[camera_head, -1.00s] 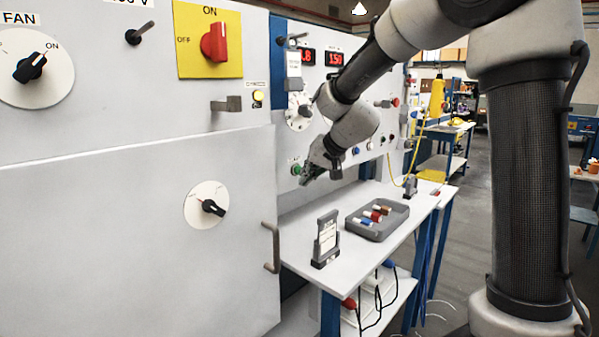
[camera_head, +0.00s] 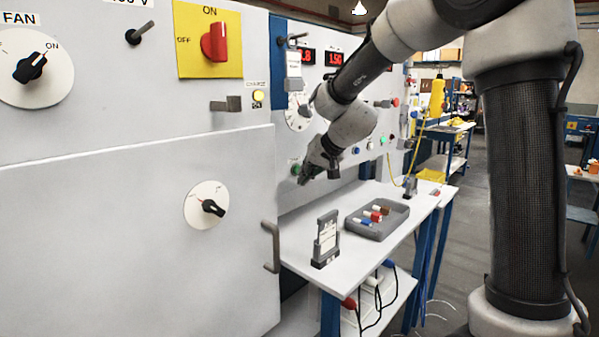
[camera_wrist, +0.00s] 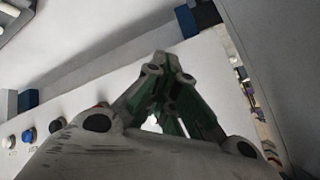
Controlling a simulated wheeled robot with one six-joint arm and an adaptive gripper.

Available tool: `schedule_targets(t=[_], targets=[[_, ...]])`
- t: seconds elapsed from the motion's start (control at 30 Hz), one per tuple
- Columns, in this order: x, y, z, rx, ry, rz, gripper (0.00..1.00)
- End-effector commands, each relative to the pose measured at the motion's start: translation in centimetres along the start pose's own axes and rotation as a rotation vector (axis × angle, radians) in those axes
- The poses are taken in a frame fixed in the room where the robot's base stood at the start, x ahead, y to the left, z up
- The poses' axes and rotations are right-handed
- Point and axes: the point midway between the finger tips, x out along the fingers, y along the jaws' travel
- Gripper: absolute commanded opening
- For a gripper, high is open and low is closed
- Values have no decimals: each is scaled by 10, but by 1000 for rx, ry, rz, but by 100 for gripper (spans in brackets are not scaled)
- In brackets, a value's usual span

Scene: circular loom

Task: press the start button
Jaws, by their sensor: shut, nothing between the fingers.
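A green button (camera_head: 295,169) sits on the pale upright panel (camera_head: 290,140), left of my gripper in the head view; no label on it can be read. My gripper (camera_head: 303,181) is shut and empty, with its fingertips just below and right of that button, close to the panel. Whether they touch the panel or button I cannot tell. In the wrist view my gripper's fingers (camera_wrist: 160,62) come together at a tip near the panel. The green button cannot be made out there, likely hidden behind the fingers.
A white bench (camera_head: 292,246) below the panel holds a grey tray (camera_head: 350,229) with several coloured cylinders and an upright card holder (camera_head: 326,240). A blue button (camera_wrist: 28,135) and a black knob (camera_wrist: 57,125) show in the wrist view. A cabinet door handle (camera_head: 271,247) sticks out at front.

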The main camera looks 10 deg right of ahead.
Motion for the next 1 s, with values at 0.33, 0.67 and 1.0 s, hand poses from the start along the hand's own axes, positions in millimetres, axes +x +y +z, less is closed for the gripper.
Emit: schedule_targets(t=[0.33,0.67,1.0], targets=[[-11,8,7,1,1,0,0],[-12,9,9,0,0,0,0],[-33,24,23,2,1,1,0]])
